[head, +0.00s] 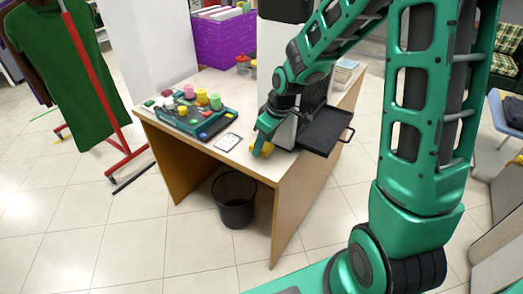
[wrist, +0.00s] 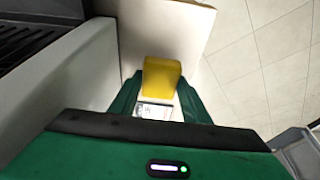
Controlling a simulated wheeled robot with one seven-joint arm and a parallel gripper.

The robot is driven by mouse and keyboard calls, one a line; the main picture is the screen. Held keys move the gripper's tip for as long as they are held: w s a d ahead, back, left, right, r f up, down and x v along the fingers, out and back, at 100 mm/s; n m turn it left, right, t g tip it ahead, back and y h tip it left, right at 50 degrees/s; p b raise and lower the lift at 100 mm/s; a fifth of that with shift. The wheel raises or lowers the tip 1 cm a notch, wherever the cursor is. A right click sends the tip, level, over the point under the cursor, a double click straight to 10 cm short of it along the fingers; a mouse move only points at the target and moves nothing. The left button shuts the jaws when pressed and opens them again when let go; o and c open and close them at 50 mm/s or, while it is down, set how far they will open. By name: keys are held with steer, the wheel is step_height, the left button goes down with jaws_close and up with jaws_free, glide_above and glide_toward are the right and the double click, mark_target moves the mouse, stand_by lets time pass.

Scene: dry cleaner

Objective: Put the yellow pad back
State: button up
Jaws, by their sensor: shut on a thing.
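My gripper (head: 260,141) is shut on the yellow pad (head: 264,149) by the front edge of the wooden desk (head: 185,141). In the wrist view the yellow pad (wrist: 162,78) shows as a yellow block between my green fingers (wrist: 160,100). I cannot tell whether it touches the desk top. A teal tray (head: 211,130) with coloured round pieces, in pink, yellow, green and red, stands on the left of the desk. A white card (head: 228,142) lies between the tray and my gripper, and part of it shows in the wrist view (wrist: 154,112).
A white machine (head: 281,134) with a dark open drawer (head: 324,131) stands right beside my gripper. A purple crate (head: 222,42) is behind the desk. A black bin (head: 235,200) stands under it. A red rack (head: 92,82) with a green garment is at left. Floor in front is clear.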

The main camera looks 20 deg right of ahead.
mark_target(265, 147)
steer(key=shift+f, duration=1.45)
steer(key=shift+s+f, duration=0.1)
steer(key=o, duration=1.2)
steer(key=v, duration=1.2)
steer(key=s+d+r+m+g, duration=0.1)
steer(key=s+d+m, duration=0.3)
steer(key=s, duration=0.5)
steer(key=s+d+r+m+g+h, duration=0.1)
steer(key=s+d+m, duration=0.4)
steer(key=s, duration=0.5)
steer(key=s+d+r+m, duration=0.2)
steer(key=s+d+m, duration=0.2)
steer(key=s, duration=0.5)
steer(key=shift+s+d+r+m+g+h, duration=0.15)
steer(key=shift+d+m+g+h, duration=0.2)
steer(key=shift+d, duration=0.3)
